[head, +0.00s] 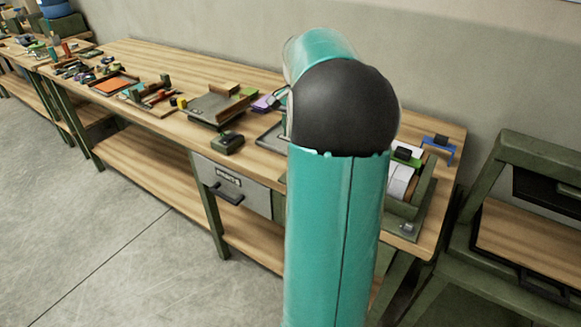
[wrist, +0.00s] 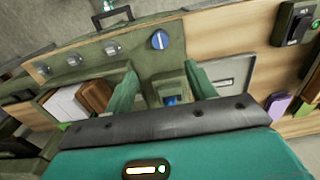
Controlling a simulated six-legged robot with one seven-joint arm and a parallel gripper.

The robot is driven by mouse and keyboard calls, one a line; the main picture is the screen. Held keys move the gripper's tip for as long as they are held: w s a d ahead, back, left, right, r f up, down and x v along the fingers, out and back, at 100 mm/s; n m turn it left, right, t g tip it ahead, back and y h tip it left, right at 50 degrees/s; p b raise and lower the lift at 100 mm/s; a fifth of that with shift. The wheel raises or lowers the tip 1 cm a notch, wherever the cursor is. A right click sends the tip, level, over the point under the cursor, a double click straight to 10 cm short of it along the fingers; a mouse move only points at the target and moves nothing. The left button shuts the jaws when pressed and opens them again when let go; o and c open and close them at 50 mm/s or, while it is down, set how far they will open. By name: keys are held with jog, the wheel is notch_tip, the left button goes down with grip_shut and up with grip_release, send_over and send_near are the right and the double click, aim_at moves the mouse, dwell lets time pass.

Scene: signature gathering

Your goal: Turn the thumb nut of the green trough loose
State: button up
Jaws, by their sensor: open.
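My gripper (wrist: 160,70) is open, its two green fingers apart over a grey-green board (wrist: 148,58) in the wrist view. A round blue knob (wrist: 160,40) with a white line sits on the board just beyond the fingertips, apart from them. A green block-like holder (wrist: 168,84) with a small blue part (wrist: 170,100) shows between the fingers, partly hidden by my gripper. I cannot tell for certain which of these is the trough and its thumb nut. In the head view my arm hides most of this spot.
A box with white paper (wrist: 68,104) stands at left, a grey plate (wrist: 222,72) at right. The workbench (head: 180,75) holds more trays; floor (head: 90,220) in front is clear.

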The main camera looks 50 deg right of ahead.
notch_tip(320, 180, down, 14)
jog(key=shift+r, duration=0.15)
dwell(0.3)
jog(key=c, duration=1)
